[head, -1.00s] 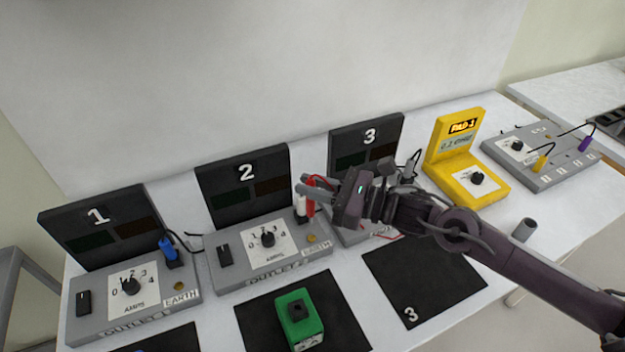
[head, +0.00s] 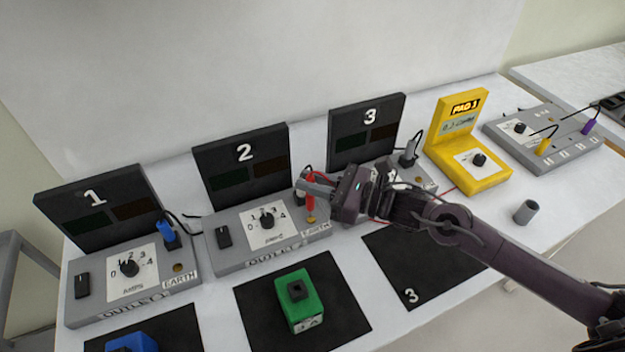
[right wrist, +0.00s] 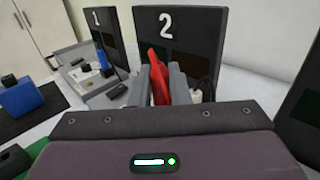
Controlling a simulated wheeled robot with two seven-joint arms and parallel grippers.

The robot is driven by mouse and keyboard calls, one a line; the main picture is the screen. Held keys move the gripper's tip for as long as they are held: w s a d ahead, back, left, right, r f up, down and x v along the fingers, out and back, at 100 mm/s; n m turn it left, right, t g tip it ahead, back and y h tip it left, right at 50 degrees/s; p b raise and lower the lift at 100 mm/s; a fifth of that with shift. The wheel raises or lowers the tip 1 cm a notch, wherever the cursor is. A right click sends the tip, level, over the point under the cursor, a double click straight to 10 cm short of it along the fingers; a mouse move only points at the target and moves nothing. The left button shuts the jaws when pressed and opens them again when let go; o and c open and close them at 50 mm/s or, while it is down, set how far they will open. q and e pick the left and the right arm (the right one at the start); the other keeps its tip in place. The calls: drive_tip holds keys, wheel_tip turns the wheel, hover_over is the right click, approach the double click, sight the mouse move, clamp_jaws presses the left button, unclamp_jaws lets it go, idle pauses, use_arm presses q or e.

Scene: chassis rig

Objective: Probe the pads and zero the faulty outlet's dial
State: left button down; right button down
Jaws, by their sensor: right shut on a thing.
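My right gripper (head: 314,187) is shut on a red probe (head: 310,203), held roughly upright at the right end of outlet 2 (head: 232,258). The probe's lower end is at the round brass earth pad (head: 311,221); I cannot tell if they touch. The probe also shows between the fingers in the right wrist view (right wrist: 158,78). Outlet 2's dial (head: 267,221) and outlet 1's dial (head: 130,268) are visible, with pointers too small to read surely. Outlet 1's pad (head: 178,267) is bare. My right gripper and arm hide much of outlet 3. The yellow meter (head: 480,178) seems to read PAD 1. My left gripper is out of view.
A green block (head: 299,309) and a blue block (head: 132,343) sit on black mats. Mat 3 (head: 408,262) is bare where visible. A grey cylinder (head: 525,212) stands on the right. A grey panel with yellow and purple plugs (head: 563,160) is behind it.

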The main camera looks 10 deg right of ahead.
drive_tip(key=shift+f+b, duration=0.6)
drive_tip(key=shift+b, duration=0.15)
idle(0.8)
idle(0.4)
wheel_tip(320, 180, up, 2)
drive_tip(key=shift+p, duration=0.5)
drive_tip(key=shift+r+p, duration=0.8)
drive_tip(key=shift+r, duration=1.75)
